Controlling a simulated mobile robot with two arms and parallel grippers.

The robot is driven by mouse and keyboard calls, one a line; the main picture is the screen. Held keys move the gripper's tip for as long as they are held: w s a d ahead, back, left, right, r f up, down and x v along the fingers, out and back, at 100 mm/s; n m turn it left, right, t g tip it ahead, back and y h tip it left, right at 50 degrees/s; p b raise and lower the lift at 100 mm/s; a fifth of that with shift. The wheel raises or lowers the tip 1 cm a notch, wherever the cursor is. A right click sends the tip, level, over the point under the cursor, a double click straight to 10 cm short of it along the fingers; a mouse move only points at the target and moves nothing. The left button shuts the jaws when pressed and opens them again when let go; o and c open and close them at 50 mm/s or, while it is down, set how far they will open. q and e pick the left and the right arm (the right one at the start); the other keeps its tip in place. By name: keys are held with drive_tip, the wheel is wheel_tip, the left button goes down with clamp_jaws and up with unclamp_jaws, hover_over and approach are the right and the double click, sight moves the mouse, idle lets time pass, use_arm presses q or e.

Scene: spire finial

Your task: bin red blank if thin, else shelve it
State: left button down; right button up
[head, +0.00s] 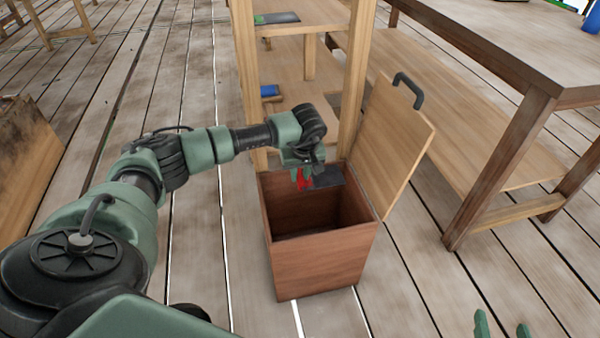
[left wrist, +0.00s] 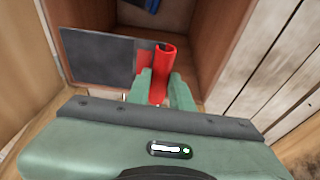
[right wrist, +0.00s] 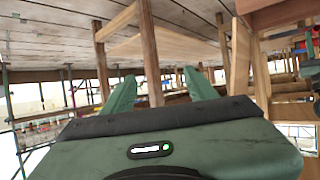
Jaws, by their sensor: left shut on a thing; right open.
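The red blank is a flat dark grey plate (left wrist: 98,56) with a red tube (left wrist: 165,65) along one edge. My left gripper (head: 300,178) is shut on the red tube, which stands up between its fingers (left wrist: 160,88). In the head view the dark plate (head: 328,177) sticks out to the right, over the back of the open wooden bin (head: 318,262). The plate's thickness is hard to judge. The wooden shelf (head: 285,29) stands behind the bin. My right gripper (head: 502,328) is open and empty at the lower right, away from the bin.
The bin's lid (head: 392,145) stands open on the right, with a black handle (head: 409,88). The shelf holds a grey plate with a green end (head: 277,18) and a blue piece (head: 269,91). A workbench (head: 520,50) stands at the right. The floor in front is clear.

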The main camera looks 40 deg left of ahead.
use_arm(q)
drive_tip(key=shift+f+b, duration=0.3)
drive_tip(key=shift+f, duration=0.25)
use_arm(e)
drive_tip(key=shift+w+a+r+t+y, duration=0.15)
drive_tip(key=shift+w+r+t, duration=0.2)
drive_tip(key=shift+r, duration=0.25)
drive_tip(key=shift+w+a+r+t+y, duration=0.1)
drive_tip(key=shift+w+a+r+t, duration=0.25)
drive_tip(key=shift+r, duration=0.3)
drive_tip(key=shift+w+r+t+y, duration=0.1)
drive_tip(key=shift+w+r+t, duration=0.1)
drive_tip(key=shift+r+t, duration=0.3)
drive_tip(key=shift+r, duration=0.1)
use_arm(q)
drive_tip(key=c, duration=1.2)
unclamp_jaws()
drive_tip(key=shift+o, duration=0.2)
drive_tip(key=shift+r, duration=0.2)
drive_tip(key=p+v, duration=0.2)
drive_tip(key=v, duration=0.5)
drive_tip(key=shift+s+r, duration=0.1)
drive_tip(key=shift+r, duration=0.1)
use_arm(e)
drive_tip(key=s+d+f+g+h, duration=0.2)
drive_tip(key=s+d+f+g, duration=0.1)
drive_tip(key=s+f+g, duration=0.3)
wheel_tip(320, 180, down, 2)
drive_tip(key=shift+s+f, duration=0.15)
drive_tip(key=shift+f, duration=0.1)
